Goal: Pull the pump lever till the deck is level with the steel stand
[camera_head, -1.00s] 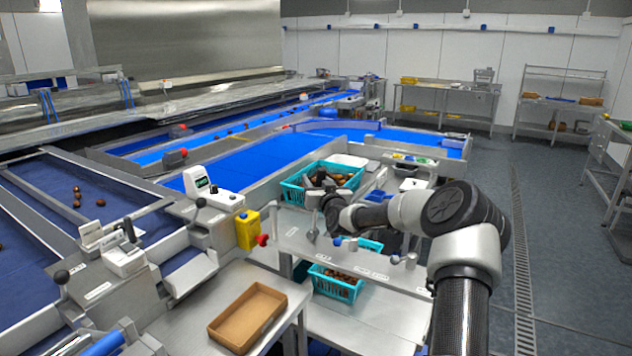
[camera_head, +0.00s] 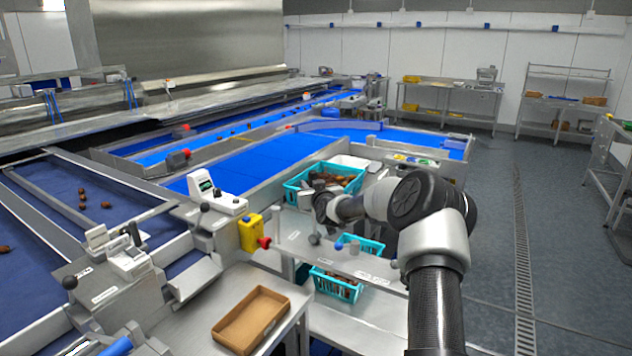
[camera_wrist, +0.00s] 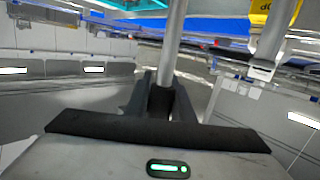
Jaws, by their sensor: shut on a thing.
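My gripper (camera_wrist: 160,100) is shut on an upright steel rod, which I take to be the pump lever (camera_wrist: 174,40); the rod stands between the dark fingers in the wrist view. In the head view my gripper (camera_head: 322,212) is over the grey panel with labels and knobs (camera_head: 375,268), beside the upper teal crate (camera_head: 293,196). The fingers are largely hidden there by my own arm. A steel table (camera_head: 240,278) stands to the left of the panel. I cannot tell which surface is the deck and which the stand, or whether they are level.
A cardboard tray (camera_head: 250,320) lies on the steel table. A yellow box with a red knob (camera_head: 250,232) is left of my gripper. A lower teal crate (camera_head: 336,286) sits below the panel. Blue conveyor belts (camera_head: 265,157) run behind. The floor at right (camera_head: 570,230) is clear.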

